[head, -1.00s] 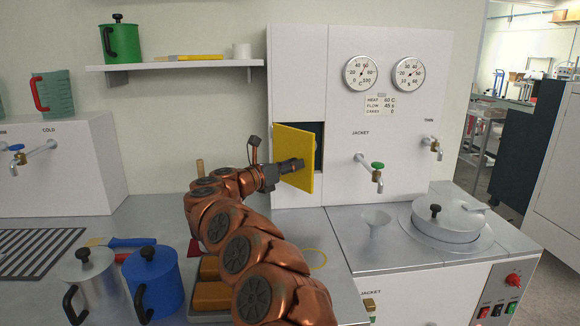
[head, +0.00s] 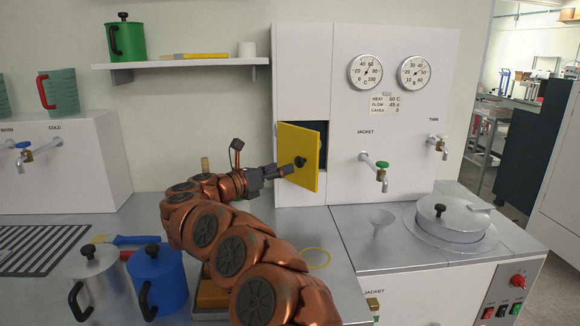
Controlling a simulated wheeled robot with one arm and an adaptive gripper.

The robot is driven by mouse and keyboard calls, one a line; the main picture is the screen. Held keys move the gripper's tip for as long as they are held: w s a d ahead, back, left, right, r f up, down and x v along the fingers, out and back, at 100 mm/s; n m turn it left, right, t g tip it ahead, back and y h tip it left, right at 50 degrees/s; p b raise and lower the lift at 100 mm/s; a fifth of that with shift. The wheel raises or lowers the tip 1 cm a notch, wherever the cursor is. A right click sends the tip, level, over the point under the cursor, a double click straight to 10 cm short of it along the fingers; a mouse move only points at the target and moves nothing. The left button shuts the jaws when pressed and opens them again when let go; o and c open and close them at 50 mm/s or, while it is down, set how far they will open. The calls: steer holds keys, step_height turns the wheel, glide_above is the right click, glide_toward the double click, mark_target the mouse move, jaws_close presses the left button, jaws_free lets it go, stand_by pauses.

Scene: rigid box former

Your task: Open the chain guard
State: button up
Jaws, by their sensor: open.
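The chain guard appears to be the yellow hinged door (head: 304,148) on the white machine cabinet (head: 300,70). It stands partly open, swung out toward me, with a dark opening (head: 321,128) showing behind its right side. A small dark knob (head: 300,162) sits on its face. My gripper (head: 290,169) is open at the left of the knob, close to the door; I cannot tell whether it touches. The inside of the opening is mostly hidden by the door.
A jacket tap (head: 376,168) with a green handle sticks out right of the door. A blue jug (head: 160,280) and a silver jug (head: 98,275) stand front left. A shelf (head: 180,66) hangs above.

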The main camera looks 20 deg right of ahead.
steer(key=shift+v, duration=2.8)
steer(key=shift+c, duration=0.2)
